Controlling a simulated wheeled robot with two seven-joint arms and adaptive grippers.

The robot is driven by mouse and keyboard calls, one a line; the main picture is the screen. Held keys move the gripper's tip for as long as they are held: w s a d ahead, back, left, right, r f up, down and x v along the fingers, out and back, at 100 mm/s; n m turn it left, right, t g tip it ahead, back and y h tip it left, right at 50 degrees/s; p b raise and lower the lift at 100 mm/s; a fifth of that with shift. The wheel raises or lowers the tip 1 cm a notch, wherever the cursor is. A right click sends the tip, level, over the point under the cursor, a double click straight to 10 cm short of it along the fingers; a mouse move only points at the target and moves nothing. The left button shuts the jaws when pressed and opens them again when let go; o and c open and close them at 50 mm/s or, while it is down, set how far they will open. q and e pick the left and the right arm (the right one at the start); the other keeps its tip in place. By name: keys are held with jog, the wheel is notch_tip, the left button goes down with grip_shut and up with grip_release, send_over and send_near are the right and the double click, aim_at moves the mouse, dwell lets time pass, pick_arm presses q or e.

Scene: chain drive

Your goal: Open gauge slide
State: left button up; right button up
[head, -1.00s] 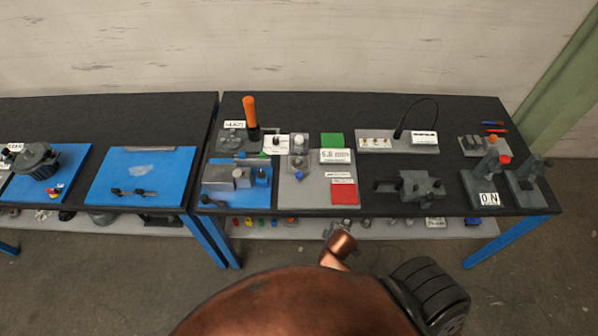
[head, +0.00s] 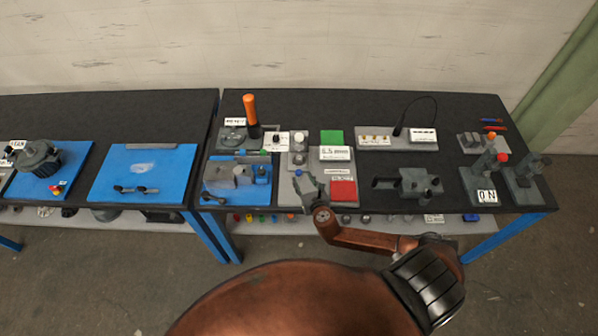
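A grey gauge panel (head: 287,187) lies near the middle of the right table. It carries a white display plate (head: 336,153), a green pad (head: 332,137), a red pad (head: 343,190) and a pale knob on a block (head: 299,137). Which part is the slide is too small to tell. My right gripper (head: 304,194) is over the front part of this panel, left of the red pad, with my copper arm reaching in from the right. Its fingers are small and unclear, so I cannot tell whether they are open or touching anything. My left gripper is not in view.
Left of the panel is a blue plate with a grey block (head: 232,176). Behind it stands an orange handle (head: 250,110). A grey clamp fixture (head: 415,185) is to the right, with lever stands (head: 490,178) beyond. Black tabletop (head: 300,103) is clear at the back.

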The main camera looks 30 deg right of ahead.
aim_at(299, 173)
jog(key=x, duration=0.7)
jog(key=shift+w, duration=0.15)
jog(key=shift+c, duration=0.4)
grip_shut()
